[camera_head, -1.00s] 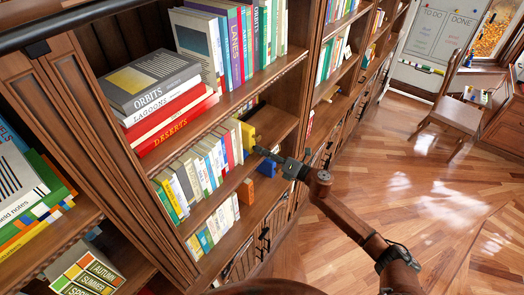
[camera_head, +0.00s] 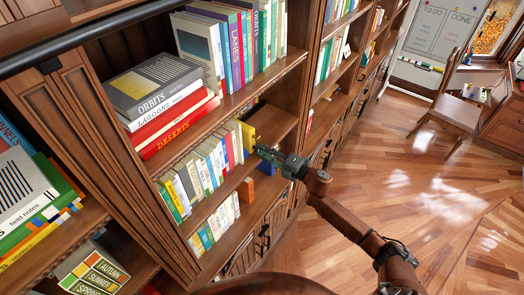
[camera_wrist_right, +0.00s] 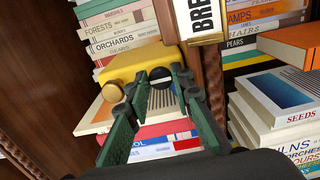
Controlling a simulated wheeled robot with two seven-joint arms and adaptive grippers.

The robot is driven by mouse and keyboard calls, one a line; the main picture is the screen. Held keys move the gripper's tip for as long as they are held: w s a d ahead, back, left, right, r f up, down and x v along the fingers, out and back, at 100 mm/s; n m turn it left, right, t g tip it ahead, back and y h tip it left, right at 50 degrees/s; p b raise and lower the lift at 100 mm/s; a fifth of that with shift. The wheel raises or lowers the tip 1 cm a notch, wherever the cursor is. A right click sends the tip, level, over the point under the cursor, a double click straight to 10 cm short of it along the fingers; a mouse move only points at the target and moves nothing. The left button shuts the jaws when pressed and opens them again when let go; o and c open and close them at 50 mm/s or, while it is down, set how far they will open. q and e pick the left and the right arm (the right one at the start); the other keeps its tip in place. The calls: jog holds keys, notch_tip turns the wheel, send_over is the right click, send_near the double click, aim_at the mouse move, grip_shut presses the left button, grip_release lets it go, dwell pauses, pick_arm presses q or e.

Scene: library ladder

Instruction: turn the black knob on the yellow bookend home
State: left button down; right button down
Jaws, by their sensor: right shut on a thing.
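The yellow bookend (camera_head: 248,134) stands at the right end of a row of books on the middle shelf. In the right wrist view the yellow bookend (camera_wrist_right: 145,62) fills the area just beyond my fingers. The black knob (camera_wrist_right: 160,73) on its near face shows between the fingertips, partly covered by them. My right gripper (camera_head: 262,150) reaches in from the right to the bookend; in the wrist view its green fingers (camera_wrist_right: 161,80) are shut on the knob. The knob is too small to make out in the head view. My left gripper is not in view.
A blue block (camera_head: 268,167) sits just below my right gripper. An orange block (camera_head: 246,190) stands on the lower shelf. Book rows and shelf uprights crowd the left. Open wooden floor (camera_head: 400,200) lies to the right, with a chair (camera_head: 458,115) farther back.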

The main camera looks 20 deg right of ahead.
jog(key=shift+f, duration=0.1)
dwell(0.4)
jog(key=c, duration=1.7)
grip_release()
jog(key=shift+s, duration=0.1)
jog(key=shift+v, duration=4.1)
